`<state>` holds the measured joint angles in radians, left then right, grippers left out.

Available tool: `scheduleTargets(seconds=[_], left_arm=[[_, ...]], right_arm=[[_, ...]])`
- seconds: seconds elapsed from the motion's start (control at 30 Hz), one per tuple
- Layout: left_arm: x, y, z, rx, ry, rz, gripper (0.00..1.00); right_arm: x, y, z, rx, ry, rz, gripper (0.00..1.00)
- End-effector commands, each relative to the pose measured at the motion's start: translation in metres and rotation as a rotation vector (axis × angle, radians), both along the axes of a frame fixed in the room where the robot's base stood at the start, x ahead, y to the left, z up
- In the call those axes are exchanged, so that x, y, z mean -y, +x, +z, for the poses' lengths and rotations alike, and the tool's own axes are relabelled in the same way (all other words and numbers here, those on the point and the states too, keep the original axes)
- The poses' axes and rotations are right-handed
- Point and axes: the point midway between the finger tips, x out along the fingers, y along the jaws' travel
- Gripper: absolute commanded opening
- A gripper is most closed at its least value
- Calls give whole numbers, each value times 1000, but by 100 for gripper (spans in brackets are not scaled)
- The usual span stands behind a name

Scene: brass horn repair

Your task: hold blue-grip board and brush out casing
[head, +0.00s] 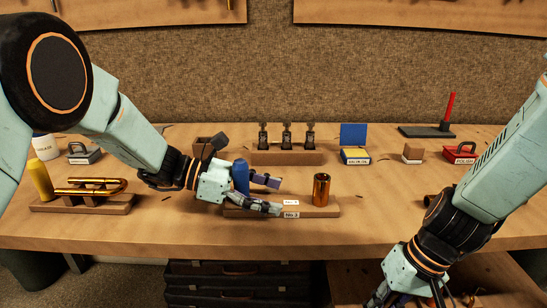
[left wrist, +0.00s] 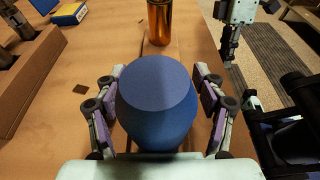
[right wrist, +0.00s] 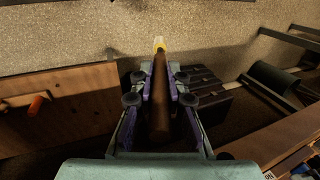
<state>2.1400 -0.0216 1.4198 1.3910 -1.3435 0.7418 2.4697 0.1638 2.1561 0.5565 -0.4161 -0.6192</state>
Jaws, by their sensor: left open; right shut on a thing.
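The wooden board (head: 300,212) lies on the bench, with white labels on its front edge. Its blue grip (head: 240,177) stands at the board's left end. The copper-coloured casing (head: 321,190) stands upright at the right end; its top also shows in the left wrist view (left wrist: 160,22). My left gripper (head: 266,194) is open, with its fingers on either side of the blue grip (left wrist: 157,100); I cannot tell whether they touch it. My right gripper (right wrist: 158,95) is shut on a brown, long-handled thing with a yellow tip (right wrist: 160,75), seemingly the brush, low before the bench.
A wooden block with several dark valves (head: 287,142) stands behind the board. Brass tubing (head: 90,186) lies on a stand at the left. A blue-and-yellow box (head: 355,156) and a red tin (head: 460,152) are at the back right.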

Motion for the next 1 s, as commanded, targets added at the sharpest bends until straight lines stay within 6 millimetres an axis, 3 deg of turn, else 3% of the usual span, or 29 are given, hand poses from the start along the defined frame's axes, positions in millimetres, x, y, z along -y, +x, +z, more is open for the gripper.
scheduleTargets(seconds=[0.2,0.5,0.9,1.0], left_arm=[[11,-1,-5,-2,1,0,70],[12,-1,-5,-2,1,0,69],[11,0,-5,-2,0,1,35],[12,0,-5,-2,0,1,35]], right_arm=[[0,0,2,0,0,0,0],[0,0,2,0,0,0,0],[0,0,2,0,0,0,0],[0,0,2,0,0,0,0]])
